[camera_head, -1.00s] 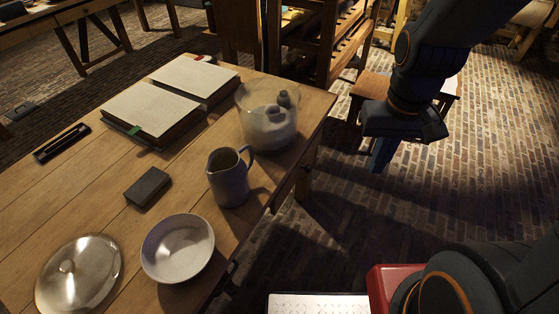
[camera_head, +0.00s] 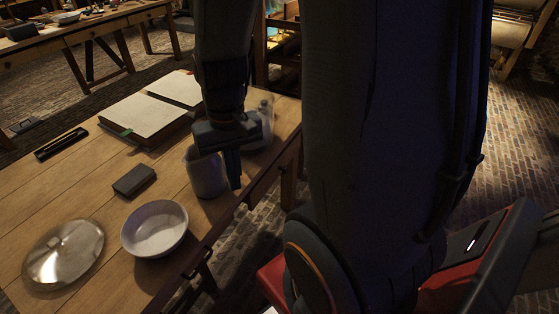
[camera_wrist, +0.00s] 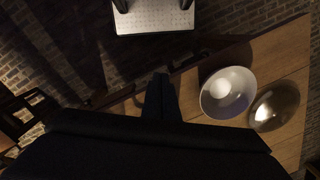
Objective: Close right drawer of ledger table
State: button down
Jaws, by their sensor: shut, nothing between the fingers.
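The ledger table (camera_head: 85,180) fills the left of the head view, its front edge running up to the right. The right drawer's front (camera_head: 266,184) shows at the far end of that edge, below the glass jar. I cannot tell how far it stands out. My gripper (camera_head: 235,183) is shut and empty, pointing down by the front edge and partly covering the jug (camera_head: 205,177). In the wrist view my gripper's dark fingers (camera_wrist: 161,92) are together, with the table edge beside them. My wrist hides part of that edge there.
A nearer handle (camera_head: 205,270) hangs along the front edge. Brick floor lies in front.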

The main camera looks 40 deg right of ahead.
jog(key=w+d+f+m+g+y+b, duration=0.1)
jog(key=w+d+f+m+y+b, duration=0.2)
jog(key=d+f+m+y+b, duration=0.5)
jog(key=m+t+h+b, duration=0.2)
jog(key=m+t+b, duration=0.4)
jog(key=m+t, duration=1.35)
send_near(285, 154)
jog(key=shift+m+g, duration=0.65)
jog(key=shift+m, duration=0.2)
jog(key=x, duration=0.4)
jog(key=r+p+x, duration=0.1)
jog(key=x, duration=0.1)
jog(key=shift+w, duration=0.2)
jog(key=shift+w, duration=0.1)
